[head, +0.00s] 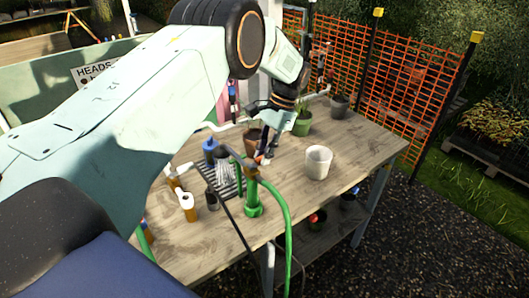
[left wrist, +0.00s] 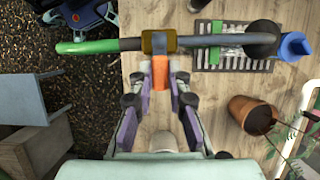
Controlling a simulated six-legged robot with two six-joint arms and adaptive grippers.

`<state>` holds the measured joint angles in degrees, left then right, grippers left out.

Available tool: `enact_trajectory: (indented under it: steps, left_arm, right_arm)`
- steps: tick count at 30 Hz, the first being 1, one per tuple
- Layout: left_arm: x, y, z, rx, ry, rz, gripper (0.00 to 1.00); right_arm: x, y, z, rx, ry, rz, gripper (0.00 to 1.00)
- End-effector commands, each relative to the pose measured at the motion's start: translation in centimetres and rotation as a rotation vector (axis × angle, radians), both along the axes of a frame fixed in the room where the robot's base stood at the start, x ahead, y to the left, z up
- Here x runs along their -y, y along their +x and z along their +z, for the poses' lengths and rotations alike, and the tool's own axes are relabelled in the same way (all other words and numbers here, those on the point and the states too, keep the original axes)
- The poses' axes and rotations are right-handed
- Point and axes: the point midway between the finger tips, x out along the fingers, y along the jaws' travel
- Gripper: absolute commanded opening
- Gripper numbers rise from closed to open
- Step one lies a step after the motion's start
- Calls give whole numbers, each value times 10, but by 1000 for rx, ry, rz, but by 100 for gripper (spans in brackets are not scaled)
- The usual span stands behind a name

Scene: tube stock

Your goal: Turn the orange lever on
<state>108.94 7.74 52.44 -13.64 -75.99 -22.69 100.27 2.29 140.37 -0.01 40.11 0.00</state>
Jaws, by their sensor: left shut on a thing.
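The orange lever (left wrist: 181,79) sticks out from a brass-coloured valve (left wrist: 158,42) in the left wrist view, crosswise to the green hose and dark pipe. In the head view only a small orange bit (head: 259,159) of the lever shows, by the top of the green standpipe (head: 252,190). My left gripper (left wrist: 172,68) is shut on the lever, with its fingertips close against the valve. It also shows in the head view (head: 266,150), reaching down from behind the standpipe. My right gripper is in neither view.
The wooden bench (head: 345,150) holds a white pot (head: 318,162), a plant pot (head: 302,124), a dark drain grate (left wrist: 208,60), and several bottles (head: 187,207). A green hose (head: 287,230) hangs over the front edge. Orange mesh fencing (head: 400,85) stands behind.

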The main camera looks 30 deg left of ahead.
Motion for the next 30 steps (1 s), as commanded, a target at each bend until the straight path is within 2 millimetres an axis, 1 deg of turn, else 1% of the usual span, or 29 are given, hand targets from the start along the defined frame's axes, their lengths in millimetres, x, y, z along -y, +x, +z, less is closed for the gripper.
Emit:
enact_trajectory:
  steps: [5, 6, 13, 14, 23, 26, 30]
  left_arm:
    - [0, 0, 1, 0, 1, -1, 0]
    - [0, 0, 1, 0, 1, -1, 19]
    - [0, 0, 0, 0, 1, -1, 38]
    - [0, 0, 0, 0, 1, -1, 40]
    - [0, 1, 2, 0, 0, -2, 40]
    - [1, 4, 9, 2, 1, -2, 40]
    - [5, 13, 32, 6, 1, -2, 40]
  right_arm:
    - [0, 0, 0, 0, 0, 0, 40]
    - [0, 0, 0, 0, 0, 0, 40]
    - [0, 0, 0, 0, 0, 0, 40]
    - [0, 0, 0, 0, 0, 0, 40]
    - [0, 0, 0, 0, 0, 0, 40]
    - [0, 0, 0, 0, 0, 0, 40]
    - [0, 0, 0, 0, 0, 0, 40]
